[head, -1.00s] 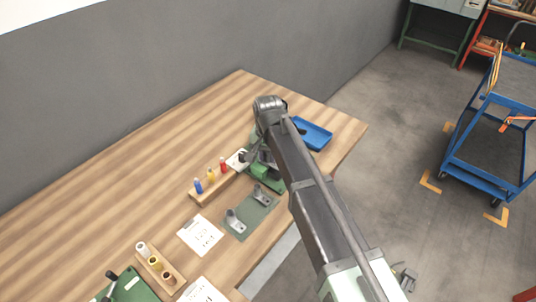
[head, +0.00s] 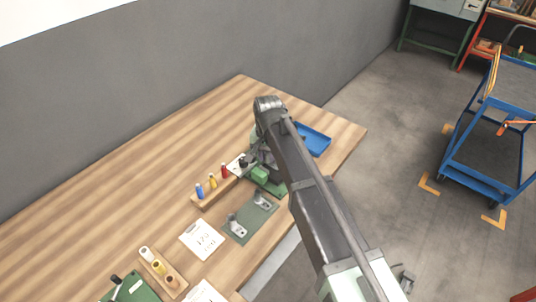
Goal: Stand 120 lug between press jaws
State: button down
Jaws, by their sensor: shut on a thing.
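A green bench press (head: 260,173) stands near the right part of the wooden bench, partly behind my arm. My gripper (head: 266,156) is down at the press, mostly hidden by my arm and the press body. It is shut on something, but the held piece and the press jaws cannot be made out. Two grey metal lugs stand on a green mat in front of the press, one nearer (head: 236,224) and one farther (head: 263,201). Their size marks are too small to read, so I cannot tell whether either is the 120 lug.
The green mat (head: 246,229) lies beside a white card (head: 202,240). A wooden rack (head: 212,193) holds blue, yellow and red pieces left of the press. Another rack (head: 170,277) stands nearer. A blue tray (head: 315,139) lies behind my arm. The bench's far left is clear.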

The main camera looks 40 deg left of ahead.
jog(key=shift+f+b, duration=0.4)
jog(key=shift+f+b, duration=0.45)
jog(key=shift+f, duration=0.1)
dwell(0.5)
jog(key=shift+f+b, duration=0.4)
jog(key=shift+b, duration=0.1)
jog(key=shift+c, duration=2.4)
grip_release()
jog(key=shift+r, duration=0.15)
notch_tip(320, 180, up, 5)
jog(key=p, duration=0.5)
